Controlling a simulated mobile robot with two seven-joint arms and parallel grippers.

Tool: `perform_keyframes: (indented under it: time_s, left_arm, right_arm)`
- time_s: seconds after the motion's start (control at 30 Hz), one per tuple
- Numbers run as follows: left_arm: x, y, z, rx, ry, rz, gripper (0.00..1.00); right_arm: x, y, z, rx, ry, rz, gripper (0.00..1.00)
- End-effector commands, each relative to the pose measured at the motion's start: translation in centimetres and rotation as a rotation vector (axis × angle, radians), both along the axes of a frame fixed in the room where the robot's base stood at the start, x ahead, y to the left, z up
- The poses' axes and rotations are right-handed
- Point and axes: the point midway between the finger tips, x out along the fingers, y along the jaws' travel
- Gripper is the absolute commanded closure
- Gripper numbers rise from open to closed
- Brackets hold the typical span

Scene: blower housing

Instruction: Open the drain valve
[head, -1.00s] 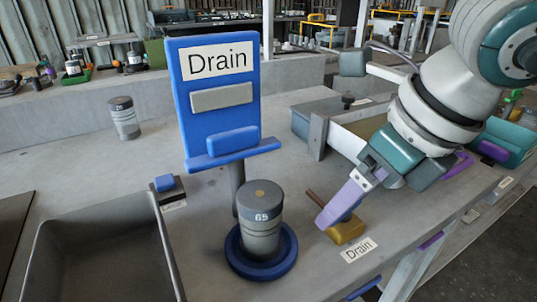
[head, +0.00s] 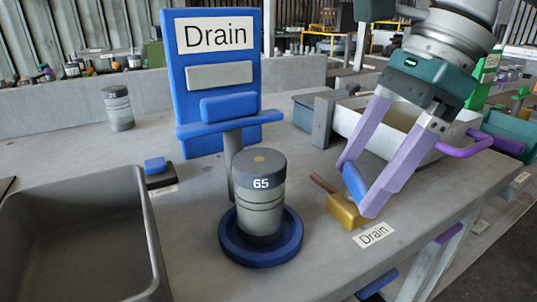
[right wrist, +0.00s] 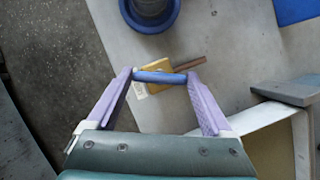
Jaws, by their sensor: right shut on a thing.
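The drain valve is a small brass body (head: 345,211) with a brown pipe stub, at the bench's front right beside a "Drain" label (head: 373,235). A blue handle (head: 354,183) sits on top of it. My right gripper (head: 357,190) is shut on the blue handle, with one purple finger at each end of it. The right wrist view also shows the blue handle (right wrist: 160,77) spanning between the two fingertips, over the brass body (right wrist: 155,65). My left gripper is not in view.
A grey canister marked 65 (head: 260,195) stands in a blue ring base (head: 262,250) left of the valve. Behind it is a blue "Drain" board (head: 217,110). A grey bin (head: 150,225) is at the left. An open white-walled box (head: 350,120) lies behind the valve.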

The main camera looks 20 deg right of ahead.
Motion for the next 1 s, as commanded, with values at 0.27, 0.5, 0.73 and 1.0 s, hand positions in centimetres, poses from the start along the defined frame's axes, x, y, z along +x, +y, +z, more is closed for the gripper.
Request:
perform_keyframes:
  time_s: [0.27, 0.5, 0.73, 1.0]
  left_arm:
    - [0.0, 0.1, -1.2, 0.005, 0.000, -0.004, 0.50]
    - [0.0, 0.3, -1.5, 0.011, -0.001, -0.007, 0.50]
    - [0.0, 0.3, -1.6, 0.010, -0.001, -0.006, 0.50]
    - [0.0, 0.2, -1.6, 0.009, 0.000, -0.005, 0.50]
  right_arm:
    - [0.2, 0.0, 0.0, 0.001, -0.003, 0.180, 0.71]
    - [0.2, 0.0, 0.1, 0.001, -0.003, 0.262, 0.71]
    - [0.2, 0.0, 0.1, 0.000, -0.004, 0.288, 0.71]
    - [0.2, 0.0, 0.1, -0.001, -0.002, 0.287, 0.71]
